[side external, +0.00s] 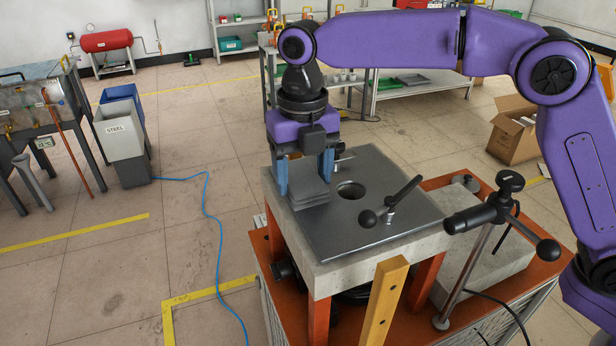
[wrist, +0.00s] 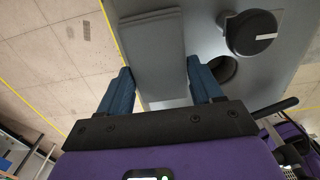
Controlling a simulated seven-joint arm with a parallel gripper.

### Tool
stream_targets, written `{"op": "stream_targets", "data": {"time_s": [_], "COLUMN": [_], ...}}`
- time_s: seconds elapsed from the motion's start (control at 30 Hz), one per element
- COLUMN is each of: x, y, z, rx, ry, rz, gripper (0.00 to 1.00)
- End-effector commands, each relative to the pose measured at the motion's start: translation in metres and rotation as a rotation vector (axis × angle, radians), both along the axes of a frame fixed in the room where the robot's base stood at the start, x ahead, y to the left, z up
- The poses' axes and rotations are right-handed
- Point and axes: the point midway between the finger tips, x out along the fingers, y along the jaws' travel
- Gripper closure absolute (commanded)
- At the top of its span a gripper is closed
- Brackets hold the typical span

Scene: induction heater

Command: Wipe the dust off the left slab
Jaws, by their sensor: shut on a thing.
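My gripper (side external: 304,184) is shut on a folded grey cloth (side external: 309,191), which hangs between its two blue fingers. The cloth also shows between the fingers in the wrist view (wrist: 153,50). The left slab (side external: 352,236) is a pale block topped by a dark grey plate with a round hole (side external: 351,190). The cloth is over the plate's left part, left of the hole, at or close to the surface. I cannot tell whether it touches. No dust is clearly distinguishable on the plate; the cloth hides part of it.
A black-handled lever (side external: 390,203) stands on the plate, right of the hole. A second pale slab (side external: 484,262) lies lower on the orange bench, with a black-handled post (side external: 468,270) beside it. A yellow wooden bar (side external: 384,300) rises at the front. The plate's front-middle is clear.

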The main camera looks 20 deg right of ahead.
Motion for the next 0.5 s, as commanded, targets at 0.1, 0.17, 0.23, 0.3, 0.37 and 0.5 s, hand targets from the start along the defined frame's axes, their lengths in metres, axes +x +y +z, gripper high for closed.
{"op": "stream_targets", "data": {"time_s": [0.1,0.17,0.23,0.3,0.37,0.5], "x": [0.009,0.0115,0.0131,0.0136,0.0137,0.0141], "y": [-0.0008,-0.0011,-0.0015,-0.0017,-0.0019,-0.0023], "z": [-0.0026,-0.0031,-0.0035,-0.0039,-0.0042,-0.0045], "rx": [-0.003,-0.003,-0.004,-0.005,-0.005,-0.006], "ry": [0.0,0.0,0.0,0.0,0.0,0.0], "rz": [-0.003,-0.003,-0.003,-0.003,-0.003,-0.004], "gripper": [0.59,0.59,0.59,0.59,0.59,0.59]}}
